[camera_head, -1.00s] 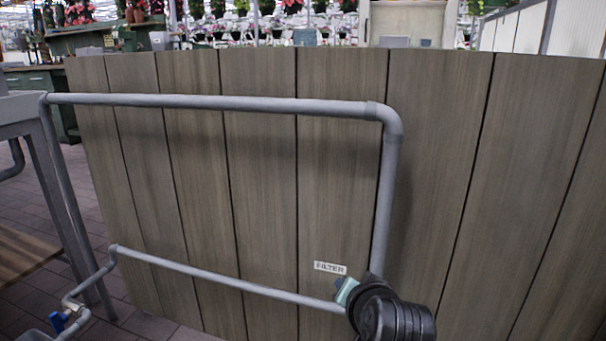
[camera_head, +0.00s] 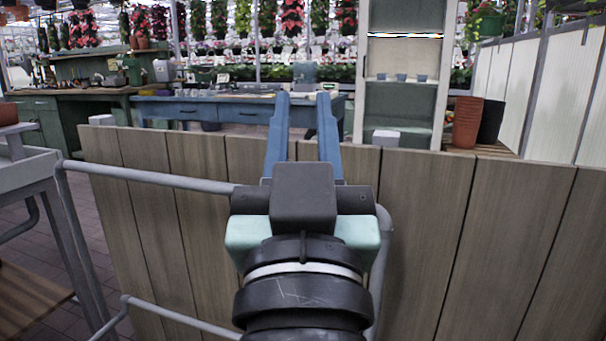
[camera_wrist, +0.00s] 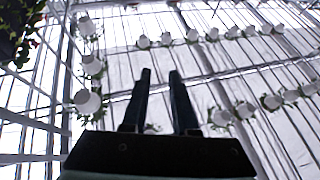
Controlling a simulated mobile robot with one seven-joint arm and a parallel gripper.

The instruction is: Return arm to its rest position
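My gripper (camera_head: 304,98) is raised in front of the wooden panel in the head view, with its two blue fingers pointing up and spread apart. Nothing is between the fingers. The wrist view shows the same gripper (camera_wrist: 160,75) open and empty, aimed up at the glazed roof. My arm's black wrist covers part of the panel and of the grey pipe.
A plank panel (camera_head: 440,240) stands close in front, with a grey pipe (camera_head: 150,178) along it. A grey bench frame (camera_head: 25,170) is at left. Behind are a blue table (camera_head: 205,108), a shelf cabinet (camera_head: 400,85) and brown pots (camera_head: 466,122). White hanging pots (camera_wrist: 87,103) show overhead.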

